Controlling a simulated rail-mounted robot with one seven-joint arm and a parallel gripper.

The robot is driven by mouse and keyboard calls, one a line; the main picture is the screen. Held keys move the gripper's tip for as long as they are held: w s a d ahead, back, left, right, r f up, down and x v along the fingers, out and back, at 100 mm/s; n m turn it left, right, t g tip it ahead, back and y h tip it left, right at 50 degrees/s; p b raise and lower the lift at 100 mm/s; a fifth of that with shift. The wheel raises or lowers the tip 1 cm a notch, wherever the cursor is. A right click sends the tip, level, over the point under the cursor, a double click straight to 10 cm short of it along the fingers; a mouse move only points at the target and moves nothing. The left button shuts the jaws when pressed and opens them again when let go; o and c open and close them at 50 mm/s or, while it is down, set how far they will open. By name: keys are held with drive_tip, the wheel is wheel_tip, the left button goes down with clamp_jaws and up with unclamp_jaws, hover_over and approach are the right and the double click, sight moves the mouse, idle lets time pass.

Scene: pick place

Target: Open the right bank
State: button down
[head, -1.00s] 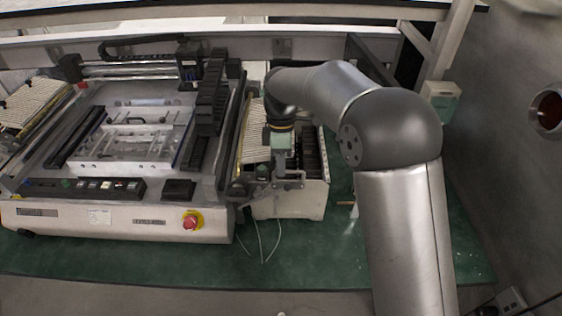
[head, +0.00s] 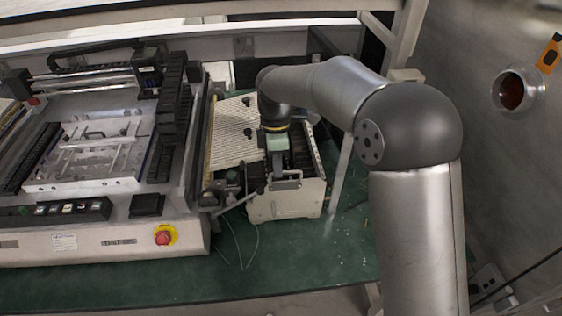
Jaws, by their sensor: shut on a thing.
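The right bank (head: 285,205) is a cream box with a ribbed, cream-striped panel (head: 231,135) and dark slots, at the right side of the cream machine (head: 120,238). Its front sits at a slight angle, with a gap between it and the machine's right side. My gripper (head: 286,182) points down at the bank's upper front and is shut on the metal handle there. The fingertips are small and partly hidden against the handle and dark fittings, so the exact contact is hard to see.
A red emergency button (head: 163,238) is on the machine's front right corner. Thin cables hang in the gap over the green table (head: 300,255). A pale frame post (head: 342,165) stands right of the bank, and a grey wall (head: 490,190) is at far right.

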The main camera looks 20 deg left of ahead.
drive_tip(key=c, duration=1.8)
unclamp_jaws()
drive_tip(key=shift+s+a, duration=0.1)
drive_tip(key=shift+a, duration=0.1)
wheel_tip(320, 180, up, 17)
drive_tip(key=w+a, duration=0.1)
drive_tip(key=w, duration=0.2)
drive_tip(key=shift+a, duration=0.35)
